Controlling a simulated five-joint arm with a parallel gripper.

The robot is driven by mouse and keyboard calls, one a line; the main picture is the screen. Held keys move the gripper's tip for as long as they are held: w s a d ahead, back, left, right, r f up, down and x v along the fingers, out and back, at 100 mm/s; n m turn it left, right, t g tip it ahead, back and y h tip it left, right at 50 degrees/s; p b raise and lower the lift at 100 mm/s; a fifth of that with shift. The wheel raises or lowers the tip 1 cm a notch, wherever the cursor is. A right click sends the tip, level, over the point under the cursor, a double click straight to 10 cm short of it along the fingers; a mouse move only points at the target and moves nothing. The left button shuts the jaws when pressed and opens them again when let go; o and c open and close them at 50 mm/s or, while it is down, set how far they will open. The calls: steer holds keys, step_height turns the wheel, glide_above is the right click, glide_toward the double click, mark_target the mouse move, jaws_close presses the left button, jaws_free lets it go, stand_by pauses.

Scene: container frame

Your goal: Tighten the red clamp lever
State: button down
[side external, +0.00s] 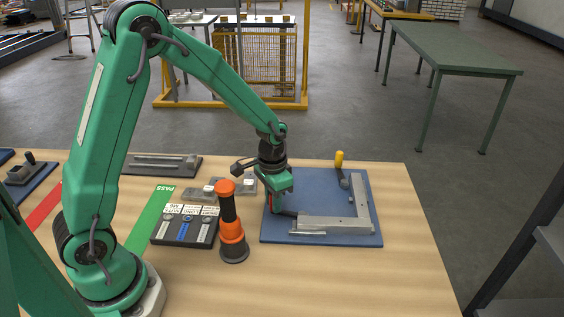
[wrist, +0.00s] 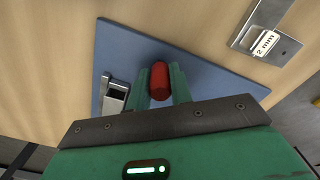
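The red clamp lever (wrist: 159,80) shows in the wrist view as a rounded red handle between my gripper's two green fingers. My gripper (wrist: 160,86) is shut on it, with a finger against each side. In the side external view my gripper (side external: 272,206) points down at the left edge of the blue plate (side external: 312,184), and only a sliver of red shows there. A grey metal frame (side external: 335,223) lies on the plate along its front and right sides. A clamp with an upright yellow handle (side external: 339,158) stands at the plate's back edge. The lever's base is mostly hidden.
An orange and black tool (side external: 231,225) stands upright left of the plate, close to my arm. A dark labelled block (side external: 186,228) and a green PASS strip (side external: 152,218) lie further left. The table is clear right of the plate.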

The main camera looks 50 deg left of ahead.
steer(key=shift+w, duration=0.1)
stand_by(0.3)
steer(key=w+m, duration=0.1)
steer(key=m, duration=0.1)
steer(key=w+a+m, duration=0.1)
steer(key=m, duration=0.1)
steer(key=shift+w, duration=0.1)
steer(key=w+m, duration=0.1)
steer(key=m, duration=0.1)
steer(key=w+m, duration=0.2)
steer(key=shift+a+m, duration=0.15)
steer(key=shift+m, duration=0.15)
steer(key=w+m, duration=0.2)
steer(key=m, duration=0.1)
steer(key=shift+w+d+m, duration=0.15)
steer(key=shift+d+m, duration=0.15)
steer(key=shift+d, duration=0.05)
steer(key=shift+w+d+r+m, duration=0.1)
steer(key=shift+w+d+m, duration=0.4)
steer(key=shift+m, duration=0.5)
steer(key=shift+w+d+m, duration=0.25)
steer(key=shift+w+m, duration=0.35)
steer(key=shift+m, duration=0.4)
steer(key=c, duration=1.3)
jaws_free()
steer(key=shift+o, duration=0.2)
